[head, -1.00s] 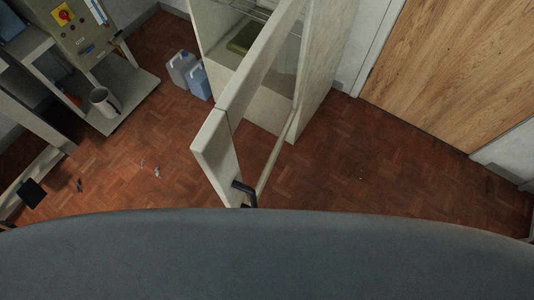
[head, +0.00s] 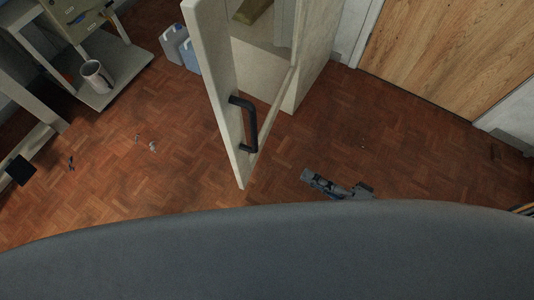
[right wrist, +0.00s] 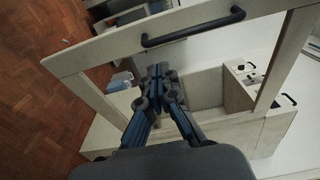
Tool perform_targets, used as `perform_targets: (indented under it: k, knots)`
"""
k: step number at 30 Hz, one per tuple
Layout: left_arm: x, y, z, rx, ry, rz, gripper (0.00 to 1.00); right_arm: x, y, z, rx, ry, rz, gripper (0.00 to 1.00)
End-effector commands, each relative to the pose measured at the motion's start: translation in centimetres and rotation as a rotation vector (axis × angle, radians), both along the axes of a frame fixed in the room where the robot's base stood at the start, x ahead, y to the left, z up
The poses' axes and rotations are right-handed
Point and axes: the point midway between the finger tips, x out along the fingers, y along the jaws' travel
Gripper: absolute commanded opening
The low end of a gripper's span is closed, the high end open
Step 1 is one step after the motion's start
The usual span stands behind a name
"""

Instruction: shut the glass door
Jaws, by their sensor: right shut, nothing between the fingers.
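The glass door (head: 226,110) stands open from a tall pale cabinet (head: 318,70), its frame seen nearly edge-on in the head view. A black bar handle (head: 247,125) is on its frame. In the right wrist view the handle (right wrist: 193,28) crosses the upper frame rail (right wrist: 95,52). My right gripper (head: 308,176) is to the right of the door's near end in the head view. In the wrist view its fingertips (right wrist: 158,72) are closed together, empty, and appear just below the handle. I cannot tell if they touch the door. My left gripper is out of view.
Grey and blue canisters (head: 174,45) stand left of the cabinet. A wooden door (head: 440,55) is at the right.

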Motion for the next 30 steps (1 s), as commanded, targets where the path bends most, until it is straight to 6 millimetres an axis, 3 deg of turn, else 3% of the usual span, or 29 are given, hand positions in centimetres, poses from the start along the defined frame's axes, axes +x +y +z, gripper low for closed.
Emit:
perform_targets:
  k: [5,15,21,30]
  knots:
    - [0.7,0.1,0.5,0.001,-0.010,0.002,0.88,2.5,3.1,0.2,0.004,-0.006,-0.002,0.00]
    - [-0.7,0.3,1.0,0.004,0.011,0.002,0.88,6.3,8.1,0.1,-0.001,-0.004,-0.001,0.00]
    - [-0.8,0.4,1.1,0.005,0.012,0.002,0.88,7.3,9.4,-0.1,-0.004,-0.004,0.000,0.00]
    - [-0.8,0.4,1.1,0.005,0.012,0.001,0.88,7.4,9.5,-0.1,-0.005,-0.004,0.000,0.00]
